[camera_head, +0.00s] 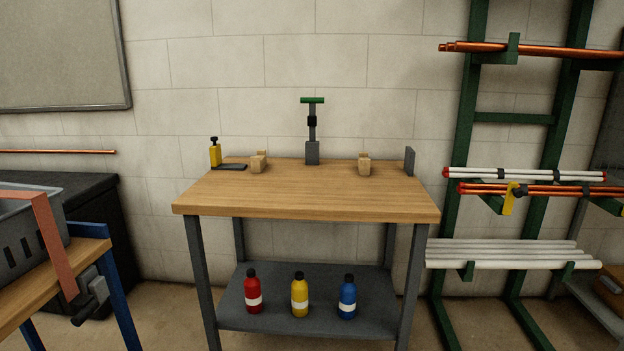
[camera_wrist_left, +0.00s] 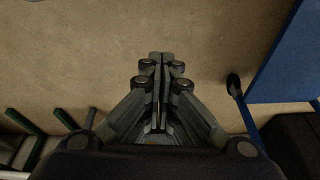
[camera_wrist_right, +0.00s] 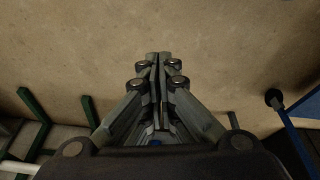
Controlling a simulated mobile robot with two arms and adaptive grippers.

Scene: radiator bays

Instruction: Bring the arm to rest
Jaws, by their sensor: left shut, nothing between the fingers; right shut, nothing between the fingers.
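My left gripper (camera_wrist_left: 160,60) is in the left wrist view, with its fingers together and nothing between them, over bare floor. My right gripper (camera_wrist_right: 158,60) is in the right wrist view, also shut and empty over bare floor. Neither arm shows in the head view.
A wooden workbench (camera_head: 310,193) stands ahead, with red, yellow and blue bottles (camera_head: 299,297) on its lower shelf. A pipe rack (camera_head: 468,120) stands at the right. A blue-legged table (camera_head: 45,275) with a grey crate (camera_head: 25,245) is at the left. Floor between is clear.

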